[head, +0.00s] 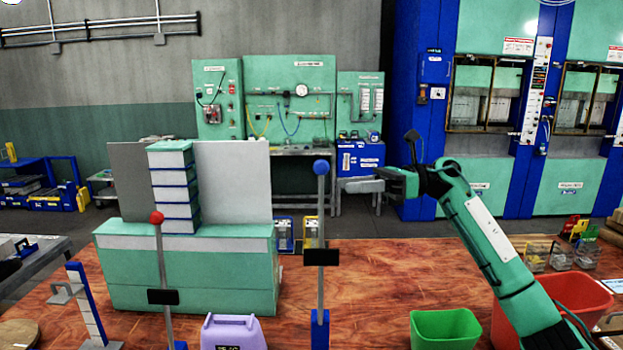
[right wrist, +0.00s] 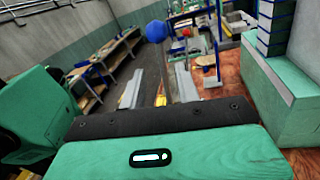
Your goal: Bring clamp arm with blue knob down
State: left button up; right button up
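The clamp arm with the blue knob (head: 320,167) stands upright in the middle of the head view. Its grey rod (head: 321,212) carries a black block and rises from a blue base (head: 320,330). My right gripper (head: 356,187) is just right of the knob in the head view, with its fingers pointing left. It is open and empty. In the right wrist view, the blue knob (right wrist: 156,31) shows ahead of the gap between the two grey fingers (right wrist: 160,85), apart from them. My left gripper is out of view.
A second upright clamp arm with a red knob (head: 156,217) stands to the left. Behind it is a green block (head: 190,270) with stacked boxes. A purple jug (head: 231,332), a green bin (head: 445,329) and a red bin (head: 578,292) stand on the wooden table.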

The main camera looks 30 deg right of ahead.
jog(key=p+x, duration=0.3)
jog(key=x, duration=0.5)
jog(key=shift+w+a, duration=0.2)
jog(key=shift+a, duration=0.15)
grip_shut()
